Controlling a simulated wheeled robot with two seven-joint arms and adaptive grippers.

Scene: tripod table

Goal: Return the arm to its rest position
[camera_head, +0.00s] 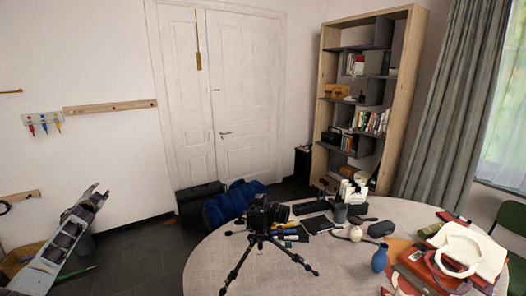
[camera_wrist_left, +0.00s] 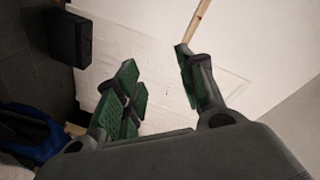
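My left arm comes in from the lower left in the head view and points up and to the right, in front of the white wall and clear of the table. Its gripper (camera_head: 95,195) is small there. In the left wrist view the left gripper (camera_wrist_left: 157,78) shows its two green-padded fingers spread apart, with nothing between them. Behind them are the white door and wall. My right arm and gripper are not in view.
The round table (camera_head: 205,270) bears a black camera on a tripod (camera_head: 258,240), a blue vase (camera_head: 379,259), and bags and books at right. A blue bag (camera_head: 225,205) lies on the floor before the door (camera_head: 245,100). A bookshelf (camera_head: 398,100) stands behind. Floor between arm and table is clear.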

